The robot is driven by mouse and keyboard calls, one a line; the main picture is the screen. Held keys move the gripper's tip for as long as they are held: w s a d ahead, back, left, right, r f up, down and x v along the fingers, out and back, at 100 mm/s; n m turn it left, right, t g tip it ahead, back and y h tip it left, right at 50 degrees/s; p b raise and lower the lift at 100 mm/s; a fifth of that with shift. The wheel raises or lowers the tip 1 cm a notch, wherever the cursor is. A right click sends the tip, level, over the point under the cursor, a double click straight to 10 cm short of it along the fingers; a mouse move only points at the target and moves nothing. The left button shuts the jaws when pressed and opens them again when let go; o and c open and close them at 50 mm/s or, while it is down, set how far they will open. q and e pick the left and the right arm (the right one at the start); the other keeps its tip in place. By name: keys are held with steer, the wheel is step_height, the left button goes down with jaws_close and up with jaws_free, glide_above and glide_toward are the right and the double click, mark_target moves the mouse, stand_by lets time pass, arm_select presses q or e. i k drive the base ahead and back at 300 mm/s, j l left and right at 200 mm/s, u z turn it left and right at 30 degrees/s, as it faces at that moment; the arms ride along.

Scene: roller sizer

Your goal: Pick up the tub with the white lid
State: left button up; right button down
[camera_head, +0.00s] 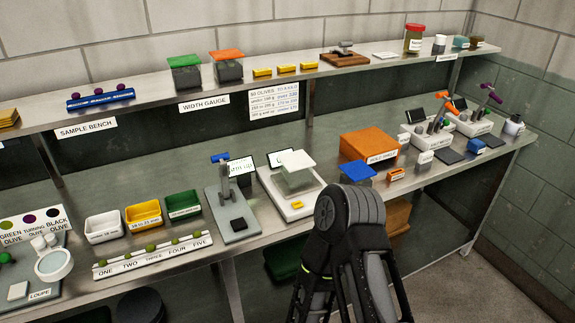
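The tub with the white lid (296,175) has a greenish see-through body under a flat, pale square lid. It stands upright on the white plate of a scale (272,187) in the middle of the lower bench. A small yellow block lies at the front of the same scale. One of my arms rises from the bottom of the picture, with a dark rounded joint just right of the scale's front corner. No gripper fingers show, and nothing is seen touching the tub.
A blue-lidded tub (358,171) stands right of the scale, before an orange box (370,145). A grey stand with a blue-topped post (232,208) is left of the scale. The upper shelf (120,112) runs behind, bearing green-lidded (184,61) and orange-lidded (228,55) tubs.

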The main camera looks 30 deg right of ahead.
mark_target(296, 168)
steer(key=z, duration=1.1)
steer(key=i+l, duration=0.1)
steer(key=l, duration=0.2)
steer(key=i+l+z, duration=0.1)
steer(key=l, duration=0.25)
steer(key=i+l+z, duration=0.1)
steer(key=i+l, duration=0.1)
steer(key=l, duration=0.1)
